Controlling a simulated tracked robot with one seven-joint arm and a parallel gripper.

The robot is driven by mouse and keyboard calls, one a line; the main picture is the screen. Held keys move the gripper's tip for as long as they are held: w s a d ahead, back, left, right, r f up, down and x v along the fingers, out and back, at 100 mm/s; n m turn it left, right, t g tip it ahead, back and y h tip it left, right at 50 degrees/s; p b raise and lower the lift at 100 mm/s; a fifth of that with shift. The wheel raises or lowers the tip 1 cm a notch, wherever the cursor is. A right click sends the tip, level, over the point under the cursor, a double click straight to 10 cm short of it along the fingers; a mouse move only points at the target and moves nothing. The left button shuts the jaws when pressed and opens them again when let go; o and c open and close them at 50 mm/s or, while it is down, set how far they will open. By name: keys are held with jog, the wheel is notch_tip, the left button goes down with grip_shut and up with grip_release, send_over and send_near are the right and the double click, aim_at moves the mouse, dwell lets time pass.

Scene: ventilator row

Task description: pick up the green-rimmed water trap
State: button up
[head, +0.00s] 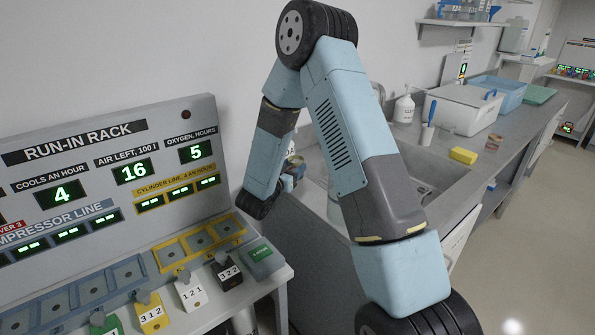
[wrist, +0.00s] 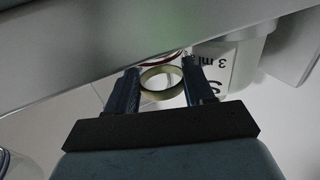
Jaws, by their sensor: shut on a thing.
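My gripper (wrist: 162,84) is shut on a small round cup with a pale yellow-green rim, the water trap (wrist: 160,71). The trap sits between the two dark blue fingers, and its open ring faces the wrist camera. Its lower part is hidden by the gripper. In the head view my gripper (head: 290,178) is beyond the rack's right end, near the sink counter, partly hidden by my arm. A small yellowish edge of the trap (head: 296,159) shows there.
In the wrist view a white lettered container (wrist: 234,56) stands close to the right finger, and a grey edge (wrist: 90,42) runs across above. In the head view are the run-in rack (head: 75,178), numbered blocks (head: 190,294), the sink (head: 425,178) and a yellow sponge (head: 463,155).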

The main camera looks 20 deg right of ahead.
jog(key=shift+c, duration=1.3)
jog(key=shift+r, duration=0.15)
